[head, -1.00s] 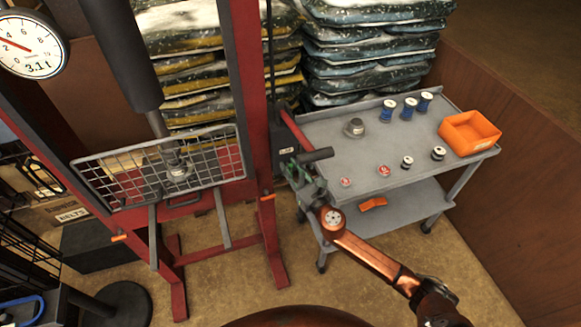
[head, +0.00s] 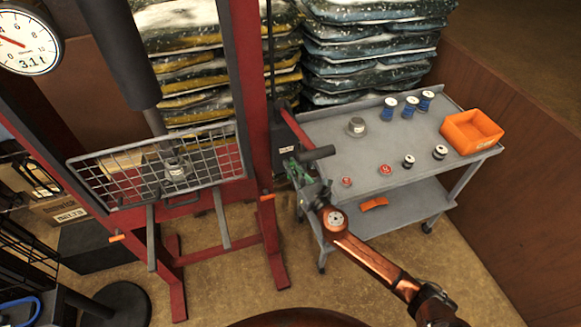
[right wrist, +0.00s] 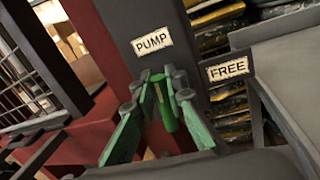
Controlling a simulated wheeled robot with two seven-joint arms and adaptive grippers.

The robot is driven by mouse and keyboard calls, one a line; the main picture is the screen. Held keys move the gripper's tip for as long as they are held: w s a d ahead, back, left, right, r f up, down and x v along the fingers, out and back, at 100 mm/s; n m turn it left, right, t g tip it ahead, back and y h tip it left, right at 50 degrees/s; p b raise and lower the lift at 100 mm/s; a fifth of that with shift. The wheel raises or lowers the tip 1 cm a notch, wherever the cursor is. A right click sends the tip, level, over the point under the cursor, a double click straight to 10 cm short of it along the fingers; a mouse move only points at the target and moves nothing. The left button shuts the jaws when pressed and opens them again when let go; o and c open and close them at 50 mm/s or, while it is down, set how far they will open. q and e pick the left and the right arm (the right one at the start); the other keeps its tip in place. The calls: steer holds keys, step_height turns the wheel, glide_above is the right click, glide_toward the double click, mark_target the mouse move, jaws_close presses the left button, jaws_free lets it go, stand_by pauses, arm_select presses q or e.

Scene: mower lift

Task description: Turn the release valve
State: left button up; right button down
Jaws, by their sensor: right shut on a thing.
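The release valve (right wrist: 166,108) is a small green handle on the front of the dark pump housing (right wrist: 135,25), under a "PUMP" label and left of a "FREE" label. My right gripper (right wrist: 158,82) has its green fingers closed around the valve from both sides in the right wrist view. In the head view my right gripper (head: 297,170) is at the lower part of the pump housing (head: 287,135), beside the red press frame; the valve is too small to tell apart there. My left gripper is not in view.
A grey cart (head: 325,125) with spools, weights and an orange bin (head: 470,132) stands right of the pump. A wire guard (head: 215,160) hangs in the press at left. A gauge (head: 28,40) reads 3.1 t.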

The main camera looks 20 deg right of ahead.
steer(key=m+b, duration=0.2)
steer(key=m, duration=0.1)
steer(key=d+m+b, duration=0.1)
steer(key=shift+f+m+t, duration=0.3)
steer(key=shift+f+t, duration=0.1)
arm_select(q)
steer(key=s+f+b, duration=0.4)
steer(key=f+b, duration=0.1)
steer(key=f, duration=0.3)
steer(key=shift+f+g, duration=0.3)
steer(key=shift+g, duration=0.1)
arm_select(e)
steer(key=shift+d+f+m+t+h, duration=0.25)
steer(key=shift+m+h, duration=0.3)
steer(key=shift+m, duration=1.7)
steer(key=shift+d+f+m+t+h, duration=0.25)
steer(key=shift+m+h, duration=0.35)
steer(key=shift+m, duration=1.7)
steer(key=shift+d+f+m+t+h, duration=0.2)
steer(key=shift+f+m+h, duration=0.25)
steer(key=shift+m, duration=1.8)
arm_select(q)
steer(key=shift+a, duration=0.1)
arm_select(e)
steer(key=shift+r, duration=0.1)
steer(key=c, duration=1.9)
jaws_free()
steer(key=shift+c, duration=0.2)
